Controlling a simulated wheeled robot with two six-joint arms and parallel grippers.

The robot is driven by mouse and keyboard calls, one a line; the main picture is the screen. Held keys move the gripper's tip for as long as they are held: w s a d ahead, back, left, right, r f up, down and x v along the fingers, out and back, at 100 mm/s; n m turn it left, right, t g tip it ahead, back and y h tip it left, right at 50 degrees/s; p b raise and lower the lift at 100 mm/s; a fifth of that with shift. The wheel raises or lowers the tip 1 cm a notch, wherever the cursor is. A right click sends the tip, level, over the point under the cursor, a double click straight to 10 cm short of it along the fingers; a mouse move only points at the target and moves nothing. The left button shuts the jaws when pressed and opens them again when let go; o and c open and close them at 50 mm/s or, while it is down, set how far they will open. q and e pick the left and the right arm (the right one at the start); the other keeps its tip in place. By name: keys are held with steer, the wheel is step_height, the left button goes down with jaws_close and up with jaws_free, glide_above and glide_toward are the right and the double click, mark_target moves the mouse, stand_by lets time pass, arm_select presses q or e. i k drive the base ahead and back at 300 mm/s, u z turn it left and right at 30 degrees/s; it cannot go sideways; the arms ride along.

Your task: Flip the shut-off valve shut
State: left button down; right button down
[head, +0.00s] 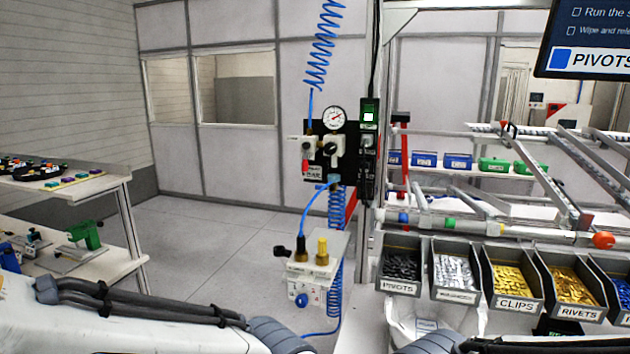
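A black air panel (350,142) is mounted on the upright post in the middle of the head view. My two arms show only at the bottom edge, well below and in front of the panel. Neither gripper's fingers are in view.
Blue coiled hoses (337,215) hang above and below the panel. Labelled bins (402,285) line the right bench. A shelf (80,190) stands left; open floor (215,245) lies between.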

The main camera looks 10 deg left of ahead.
mark_target(306, 144)
steer(key=k, duration=1.2)
steer(key=u, duration=0.75)
steer(key=i, duration=1.2)
steer(key=z, duration=0.5)
steer(key=i, duration=0.6)
steer(key=z, duration=0.6)
